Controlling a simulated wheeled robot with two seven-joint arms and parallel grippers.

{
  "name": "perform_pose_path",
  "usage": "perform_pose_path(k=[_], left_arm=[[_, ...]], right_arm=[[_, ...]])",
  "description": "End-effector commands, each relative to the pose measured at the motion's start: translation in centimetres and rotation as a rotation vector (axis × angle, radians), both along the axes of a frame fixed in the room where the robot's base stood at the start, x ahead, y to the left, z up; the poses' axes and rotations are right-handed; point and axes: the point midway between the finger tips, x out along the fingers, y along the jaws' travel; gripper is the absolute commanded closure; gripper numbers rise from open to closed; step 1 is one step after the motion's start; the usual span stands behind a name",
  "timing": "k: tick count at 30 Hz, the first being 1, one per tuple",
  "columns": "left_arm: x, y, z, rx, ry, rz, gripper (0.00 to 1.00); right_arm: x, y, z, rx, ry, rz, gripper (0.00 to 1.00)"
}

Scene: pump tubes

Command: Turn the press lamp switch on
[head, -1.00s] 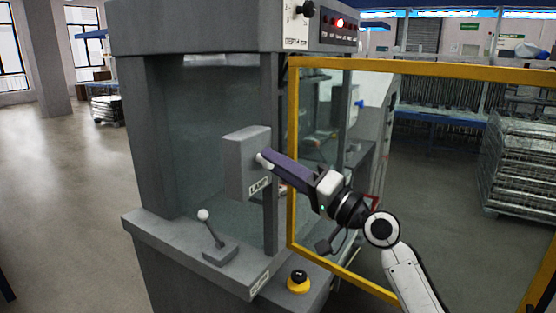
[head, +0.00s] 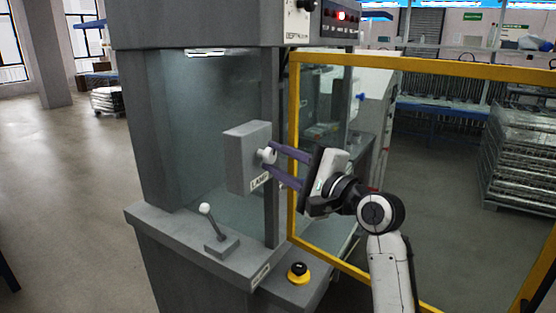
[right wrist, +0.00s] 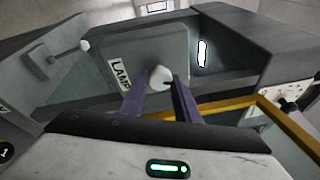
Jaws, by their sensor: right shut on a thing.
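The lamp switch is a grey box (head: 242,160) with a LAMP label (head: 259,182) and a pale round knob (head: 267,154) on its face. The knob also shows in the right wrist view (right wrist: 160,77). My right gripper (head: 272,160) has its purple fingers shut on the knob, one on each side of it. In the right wrist view the fingertips (right wrist: 163,82) meet the knob's sides. A lamp strip (head: 207,53) under the press head is bright white, and it also shines in the right wrist view (right wrist: 202,53). My left gripper is not in view.
A yellow-framed door (head: 293,150) stands open right beside my right arm. A lever with a white ball (head: 205,209) and a black-and-yellow button (head: 298,272) sit on the ledge below. A red light (head: 341,15) glows on the top panel.

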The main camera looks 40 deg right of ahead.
Motion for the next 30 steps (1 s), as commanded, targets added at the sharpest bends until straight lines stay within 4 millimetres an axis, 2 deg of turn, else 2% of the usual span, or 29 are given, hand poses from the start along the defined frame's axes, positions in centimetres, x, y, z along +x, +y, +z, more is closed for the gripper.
perform_pose_path(k=[6, 15, 30], left_arm=[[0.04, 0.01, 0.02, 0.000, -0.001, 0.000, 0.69], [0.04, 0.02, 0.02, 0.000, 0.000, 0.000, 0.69], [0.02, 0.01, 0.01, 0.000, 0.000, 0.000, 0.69]], right_arm=[[0.00, 0.06, 0.29, 0.182, 0.069, 0.001, 0.93], [-0.01, 0.08, 0.38, 0.367, 0.146, 0.002, 0.93], [-0.01, 0.04, 0.39, 0.468, 0.189, 0.001, 0.93]])
